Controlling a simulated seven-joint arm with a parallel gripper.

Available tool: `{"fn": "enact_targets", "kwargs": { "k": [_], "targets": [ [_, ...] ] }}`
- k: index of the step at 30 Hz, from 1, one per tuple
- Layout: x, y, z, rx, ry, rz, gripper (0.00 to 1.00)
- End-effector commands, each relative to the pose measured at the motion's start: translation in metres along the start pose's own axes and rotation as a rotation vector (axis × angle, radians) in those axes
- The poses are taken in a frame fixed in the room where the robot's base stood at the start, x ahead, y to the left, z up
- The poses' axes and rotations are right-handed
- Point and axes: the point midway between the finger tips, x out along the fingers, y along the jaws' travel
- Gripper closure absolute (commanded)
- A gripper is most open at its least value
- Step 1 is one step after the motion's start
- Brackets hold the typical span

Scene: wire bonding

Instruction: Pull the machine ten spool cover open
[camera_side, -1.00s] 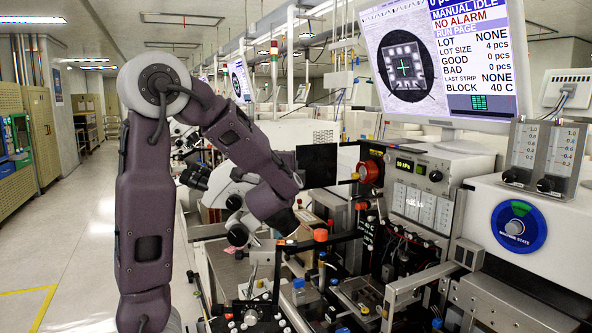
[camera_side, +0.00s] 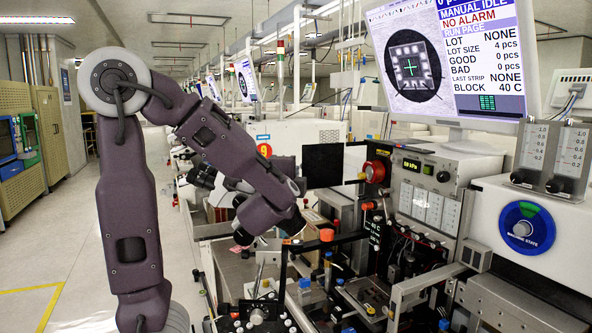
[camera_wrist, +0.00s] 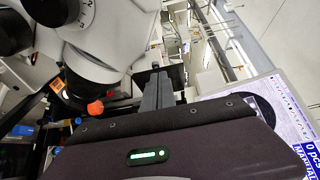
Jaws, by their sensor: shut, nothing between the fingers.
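My gripper shows in the wrist view (camera_wrist: 157,85) as dark fingers held together, with nothing between them. They point away over the machine area, beside a white microscope (camera_wrist: 105,45). In the side view my wrist end hangs over the left part of the bonding machine (camera_side: 440,165), close to the microscope's dark eyepieces (camera_side: 203,176); the fingers cannot be made out there. I cannot identify the machine ten spool cover with certainty in either view, nor tell whether it is open. No contact between my fingers and anything is visible.
A large monitor (camera_side: 450,62) stands above the bonder; its edge shows in the wrist view (camera_wrist: 265,105). A dark panel (camera_side: 323,166) is just right of my wrist. Orange-topped posts (camera_side: 326,235) and rails crowd the work area. A machine labelled 9 (camera_side: 264,150) stands behind. The left aisle is clear.

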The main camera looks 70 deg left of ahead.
Motion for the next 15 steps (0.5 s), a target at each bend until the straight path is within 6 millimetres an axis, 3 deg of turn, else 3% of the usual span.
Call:
{"fn": "enact_targets", "kwargs": {
  "k": [4,7,12,15],
  "targets": [
    [0.002,-0.023,-0.015,-0.029,-0.113,-0.033,1.00],
    [0.002,-0.043,-0.040,-0.067,-0.301,-0.013,1.00],
    [-0.026,-0.035,-0.085,-0.091,-0.517,0.178,1.00],
    [-0.040,-0.028,-0.101,-0.088,-0.560,0.269,1.00]
  ]
}}
